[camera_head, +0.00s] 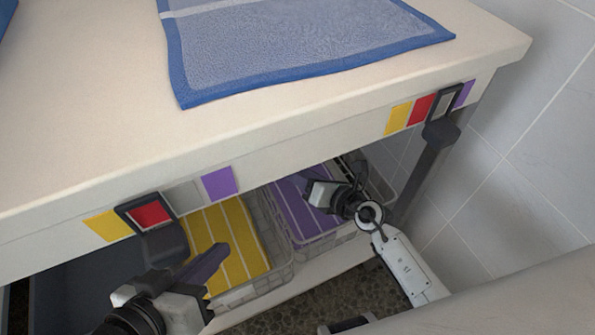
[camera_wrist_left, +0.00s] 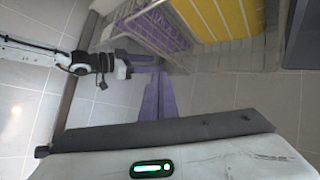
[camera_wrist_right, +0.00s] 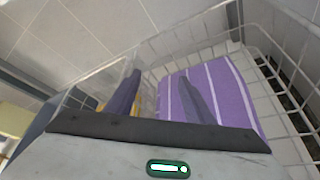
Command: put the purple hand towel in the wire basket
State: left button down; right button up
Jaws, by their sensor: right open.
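The purple towel with thin white stripes (camera_head: 298,208) lies in the right-hand wire basket (camera_head: 333,240) under the table. It also shows in the right wrist view (camera_wrist_right: 230,90), inside the wire walls (camera_wrist_right: 285,45). My right gripper (camera_wrist_right: 160,85) is open and empty. One finger shows in front of the towel and the other in front of the basket's side; I cannot tell if either touches. In the head view its wrist hides part of the towel. My left gripper (camera_head: 222,250) is in front of the yellow towel, and its fingers (camera_wrist_left: 160,80) look shut together with nothing between them.
A yellow striped towel (camera_head: 228,245) lies in a second wire basket (camera_head: 275,262) to the left. A dark grey bin (camera_head: 80,285) stands further left. The table edge (camera_head: 300,125) overhangs them. A blue-edged towel (camera_head: 300,40) lies on top. A tiled wall (camera_head: 530,120) bounds the right.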

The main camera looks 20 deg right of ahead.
pick_arm(q)
jog(key=shift+g+y, duration=0.7)
jog(key=shift+y, duration=0.1)
jog(key=f+p, duration=0.1)
jog(key=a+f+p, duration=0.2)
jog(key=f, duration=0.1)
jog(key=shift+s+a, duration=0.1)
jog(key=shift+s, duration=0.25)
pick_arm(e)
jog(key=v, duration=1.1)
jog(key=shift+s+d, duration=0.15)
jog(key=shift+s, duration=0.1)
